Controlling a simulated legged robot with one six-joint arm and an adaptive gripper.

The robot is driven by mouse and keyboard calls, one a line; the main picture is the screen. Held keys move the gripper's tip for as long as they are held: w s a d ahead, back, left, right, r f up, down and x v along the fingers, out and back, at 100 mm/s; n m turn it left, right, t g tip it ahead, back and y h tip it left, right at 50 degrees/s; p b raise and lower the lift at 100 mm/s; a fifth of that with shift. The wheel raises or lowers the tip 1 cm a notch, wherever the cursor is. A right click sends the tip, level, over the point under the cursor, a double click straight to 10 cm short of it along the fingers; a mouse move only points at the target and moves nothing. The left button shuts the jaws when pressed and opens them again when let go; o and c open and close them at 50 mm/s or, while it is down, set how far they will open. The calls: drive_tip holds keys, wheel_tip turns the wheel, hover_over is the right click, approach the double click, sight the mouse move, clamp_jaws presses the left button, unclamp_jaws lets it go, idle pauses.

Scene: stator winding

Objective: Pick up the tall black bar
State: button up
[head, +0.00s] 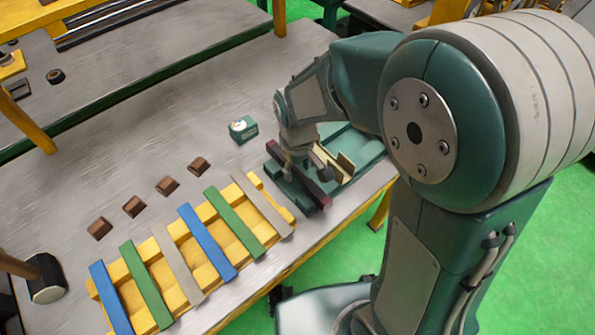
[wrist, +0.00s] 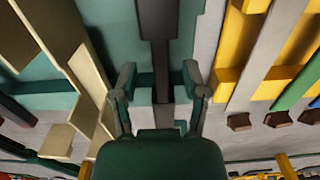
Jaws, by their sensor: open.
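The tall black bar (head: 316,193) lies across the near end of a teal fixture (head: 341,146) in the head view. It looks dark with a reddish tint, and my gripper hides its middle. In the wrist view the dark bar (wrist: 157,22) runs from the top edge down between my fingers. My gripper (wrist: 159,82) is open, with one finger on each side of the bar and a visible gap on both sides. In the head view my gripper (head: 304,172) is over the middle of the bar, pointing down.
Cream angled plates (head: 345,162) stand on the fixture beside the bar. A yellow rack (head: 207,274) with blue, green and grey bars stands to the left. Several brown blocks (head: 167,186) and a small green box (head: 243,129) sit on the grey table (head: 205,120).

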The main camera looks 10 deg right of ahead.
sight(296, 170)
drive_tip(key=shift+a, duration=0.15)
drive_tip(key=c, duration=0.8)
clamp_jaws()
drive_tip(key=shift+r, duration=0.55)
wheel_tip(296, 170, up, 2)
drive_tip(key=shift+r, duration=0.2)
drive_tip(key=s+a+r, duration=0.6)
drive_tip(key=s+r, duration=0.3)
drive_tip(key=s, duration=0.3)
drive_tip(key=shift+s+r, duration=0.2)
drive_tip(key=shift+s, duration=0.05)
